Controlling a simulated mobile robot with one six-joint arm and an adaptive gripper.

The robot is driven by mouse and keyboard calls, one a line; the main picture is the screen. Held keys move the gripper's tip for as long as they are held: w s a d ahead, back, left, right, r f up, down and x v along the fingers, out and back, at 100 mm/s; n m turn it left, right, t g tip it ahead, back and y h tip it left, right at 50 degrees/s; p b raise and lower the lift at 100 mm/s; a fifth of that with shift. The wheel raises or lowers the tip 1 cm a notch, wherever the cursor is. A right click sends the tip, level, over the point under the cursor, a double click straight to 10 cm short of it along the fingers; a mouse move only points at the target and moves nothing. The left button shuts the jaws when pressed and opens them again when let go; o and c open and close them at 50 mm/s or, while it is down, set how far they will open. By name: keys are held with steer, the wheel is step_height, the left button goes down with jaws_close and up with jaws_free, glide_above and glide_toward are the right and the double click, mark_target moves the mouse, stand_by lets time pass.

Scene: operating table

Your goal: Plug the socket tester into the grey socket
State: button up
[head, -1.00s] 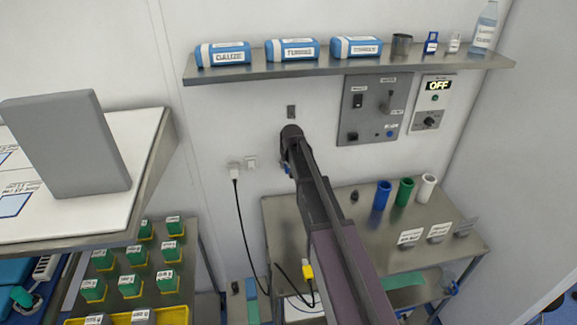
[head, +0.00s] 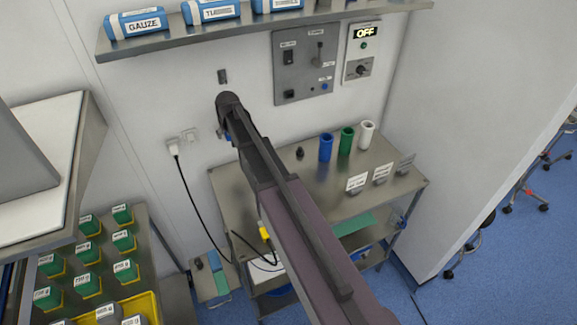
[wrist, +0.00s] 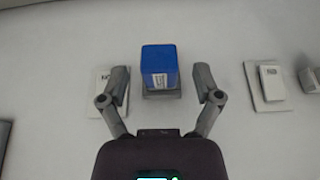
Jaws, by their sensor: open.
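The blue socket tester (wrist: 159,62), a block with a white label, is in the middle of the wrist view. It sits against the grey socket (wrist: 163,94) on the white wall, and only the socket's lower edge shows. I cannot tell how deep the tester's pins are. My gripper (wrist: 161,80) is open, with one finger on each side of the tester and a gap on both sides. In the head view my arm hides most of this spot, and only a small blue patch shows beside the arm's end.
A white wall plate (wrist: 270,85) is on the right in the wrist view, and another (wrist: 100,92) is partly behind the left finger. In the head view, a plugged-in white plug (head: 174,146) trails a black cable. A steel shelf (head: 255,30) is above; a steel table (head: 245,190) is below.

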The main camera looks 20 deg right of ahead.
steer(key=s, duration=0.6)
steer(key=shift+n, duration=0.6)
steer(key=s+d+f+b, duration=0.3)
steer(key=s+d, duration=0.1)
steer(key=d, duration=0.2)
steer(key=s+d+f+b, duration=0.4)
steer(key=d, duration=0.1)
steer(key=s+d+f+b, duration=0.3)
steer(key=s+d, duration=0.1)
steer(key=d, duration=0.2)
steer(key=shift+s+d+f, duration=0.15)
steer(key=shift+s+d, duration=0.05)
steer(key=shift+d, duration=0.15)
steer(key=shift+s+d+f+y+b, duration=0.3)
steer(key=shift+s+d+b, duration=0.15)
steer(key=shift+s+d, duration=0.15)
steer(key=shift+a, duration=0.1)
